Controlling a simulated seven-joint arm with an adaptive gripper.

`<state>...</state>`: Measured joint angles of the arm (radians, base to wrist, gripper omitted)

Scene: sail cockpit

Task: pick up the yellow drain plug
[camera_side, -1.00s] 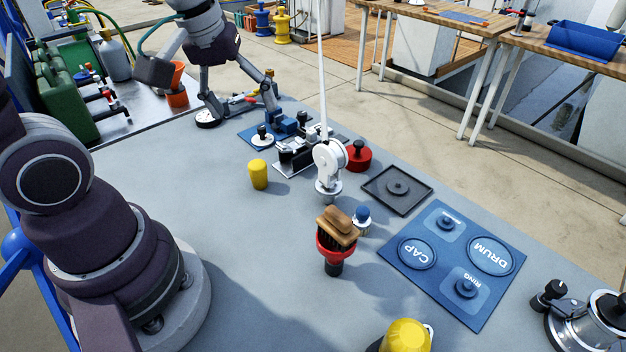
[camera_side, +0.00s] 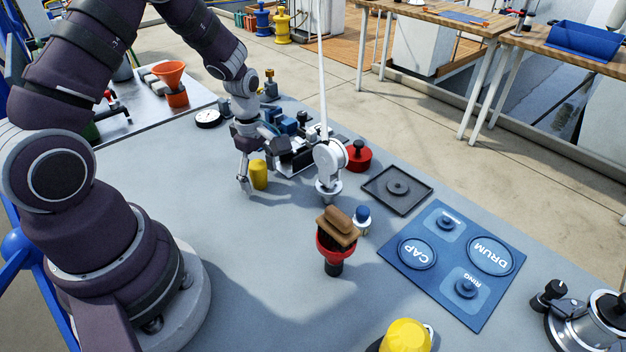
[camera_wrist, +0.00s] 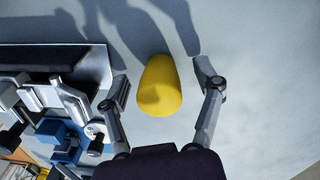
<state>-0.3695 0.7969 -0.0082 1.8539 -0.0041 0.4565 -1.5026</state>
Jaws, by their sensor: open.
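The yellow drain plug (camera_side: 259,174) stands on the grey table, left of the silver clamp-like fixture. It also shows in the wrist view (camera_wrist: 160,86), between my two fingers and apart from both. My gripper (camera_side: 252,184) is open and points down around the plug, low over the table. In the wrist view my gripper (camera_wrist: 162,85) has one finger on each side of the plug, with a gap on either side.
The silver and blue fixture (camera_side: 297,156) stands close beside the plug. A white pulley-like part (camera_side: 328,160), a red knobbed piece (camera_side: 358,156), a brush in a red holder (camera_side: 338,238) and a blue labelled mat (camera_side: 455,262) lie rightward.

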